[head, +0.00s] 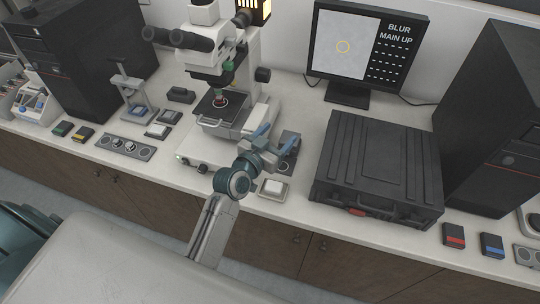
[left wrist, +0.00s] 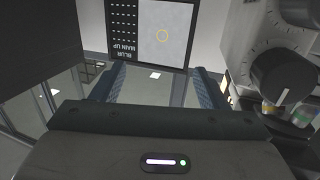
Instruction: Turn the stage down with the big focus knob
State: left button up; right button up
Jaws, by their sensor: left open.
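The white microscope (head: 205,50) stands at the back, with its dark stage (head: 218,104) under the objective. A dark knob (head: 262,74) is on its right side in the head view. In the left wrist view a big black knob (left wrist: 283,78) with a dial ring is at the right edge, outside the fingers; I cannot tell if it is the same knob. My left gripper (head: 277,140) is in front and to the right of the stage. It also shows in the left wrist view (left wrist: 157,85), fingers wide apart with nothing between them. My right gripper is not in view.
A monitor (head: 345,45) reads "BLUR MAIN UP" beside a yellow circle. A large black case (head: 375,160) lies right of my left gripper. A white-topped pad (head: 272,188) sits near the bench's front edge. Black towers (head: 80,60) stand at both sides.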

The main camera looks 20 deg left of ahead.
pick_arm(q)
jog(key=shift+s+f+g, duration=0.35)
jog(key=shift+s+f, duration=0.15)
jog(key=shift+s, duration=0.25)
jog(key=shift+s+f+g, duration=0.4)
jog(key=shift+s+f, duration=0.05)
jog(key=shift+s, duration=0.25)
jog(key=shift+s+f+g, duration=0.35)
jog(key=shift+s+f, duration=0.15)
jog(key=shift+s, duration=0.25)
